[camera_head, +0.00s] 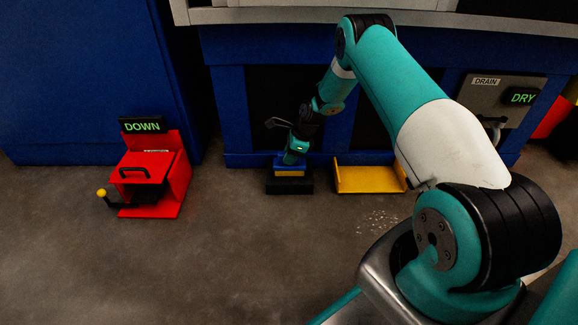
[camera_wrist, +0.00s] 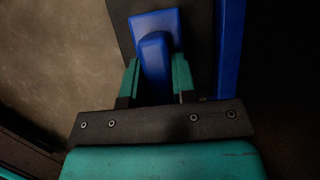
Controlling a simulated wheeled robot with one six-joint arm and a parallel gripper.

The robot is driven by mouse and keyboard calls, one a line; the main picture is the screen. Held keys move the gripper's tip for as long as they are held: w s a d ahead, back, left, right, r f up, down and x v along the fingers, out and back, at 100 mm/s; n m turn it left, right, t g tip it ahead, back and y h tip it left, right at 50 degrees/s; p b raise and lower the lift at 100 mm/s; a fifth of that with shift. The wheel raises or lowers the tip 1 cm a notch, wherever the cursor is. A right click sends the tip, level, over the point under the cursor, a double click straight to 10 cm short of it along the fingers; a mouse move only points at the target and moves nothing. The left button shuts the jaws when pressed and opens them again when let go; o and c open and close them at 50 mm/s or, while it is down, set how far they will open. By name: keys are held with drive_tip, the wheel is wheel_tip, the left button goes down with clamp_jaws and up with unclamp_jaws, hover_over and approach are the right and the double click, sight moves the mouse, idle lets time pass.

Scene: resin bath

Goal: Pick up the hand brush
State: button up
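The hand brush has a blue top and yellow bristles (camera_head: 290,173). It sits on a black block on the floor by the blue machine in the head view. My gripper (camera_head: 294,157) is directly above it, pointing down. In the wrist view the blue brush (camera_wrist: 154,22) has its raised handle between the two teal fingers of my gripper (camera_wrist: 157,80). The fingers lie against both sides of the handle, with no clear gap seen. The bristles are hidden in the wrist view.
A yellow tray (camera_head: 369,187) stands just right of the brush. A red box (camera_head: 172,193) with a black handle and a yellow-knobbed lever is at left, under a "DOWN" sign (camera_head: 143,125). A "DRAIN" panel (camera_head: 484,104) reads "DRY". The floor in front is clear, with pale specks.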

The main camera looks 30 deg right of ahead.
clamp_jaws()
wheel_tip(320, 180, up, 10)
drive_tip(key=p, duration=0.7)
